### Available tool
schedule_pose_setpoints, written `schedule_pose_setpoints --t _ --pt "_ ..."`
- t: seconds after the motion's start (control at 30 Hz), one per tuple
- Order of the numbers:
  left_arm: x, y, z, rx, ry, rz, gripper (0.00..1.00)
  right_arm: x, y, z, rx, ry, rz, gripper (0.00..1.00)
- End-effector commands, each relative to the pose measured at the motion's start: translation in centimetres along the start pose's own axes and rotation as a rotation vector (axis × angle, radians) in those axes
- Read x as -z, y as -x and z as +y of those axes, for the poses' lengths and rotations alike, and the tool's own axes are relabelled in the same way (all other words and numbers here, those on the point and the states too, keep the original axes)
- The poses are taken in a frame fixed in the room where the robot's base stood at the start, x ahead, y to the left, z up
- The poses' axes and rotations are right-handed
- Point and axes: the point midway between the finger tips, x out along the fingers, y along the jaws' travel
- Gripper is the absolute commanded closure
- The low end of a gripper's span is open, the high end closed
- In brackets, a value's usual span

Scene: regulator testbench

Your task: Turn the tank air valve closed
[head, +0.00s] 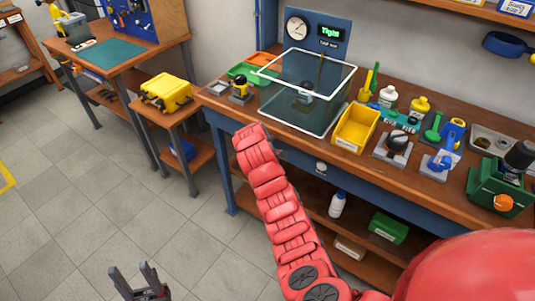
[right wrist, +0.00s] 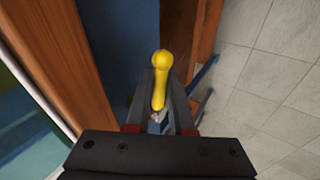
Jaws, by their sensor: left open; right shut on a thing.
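A yellow lever handle (right wrist: 160,68) with a rounded end, seemingly that of the tank air valve, sits by the bench's blue side in the right wrist view. My right gripper (right wrist: 160,98) is shut on it, one finger on each side. The valve body is mostly hidden below the handle. In the head view my red right arm reaches to the bench's front edge, and its gripper and the valve are hidden there. The clear tank (head: 305,95) stands on the bench behind. My left gripper (head: 130,267) is open and empty, low over the floor at bottom left.
The wooden bench (head: 215,103) holds a gauge panel (head: 318,35), a yellow bin (head: 355,127) and several tools and fittings. A yellow case (head: 167,91) sits on a small side table. The lower shelf holds a white bottle (head: 337,204) and a green box (head: 388,228). The floor at left is clear.

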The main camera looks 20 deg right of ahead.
Motion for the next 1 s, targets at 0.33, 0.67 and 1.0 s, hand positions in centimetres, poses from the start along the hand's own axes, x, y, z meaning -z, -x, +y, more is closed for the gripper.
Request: schedule_pose_setpoints --t 0.33,0.67,1.0 --pt "0.00 0.03 0.00 0.000 0.000 0.000 0.50 0.07 0.46 0.22 0.002 0.083 -0.123 1.00" --pt "0.00 0.03 0.00 0.000 0.000 0.000 0.50 0.21 0.66 0.45 -0.002 0.106 -0.152 1.00" --pt "0.00 0.02 0.00 0.000 0.000 0.000 0.50 0.25 0.67 0.49 -0.003 0.106 -0.151 0.78"
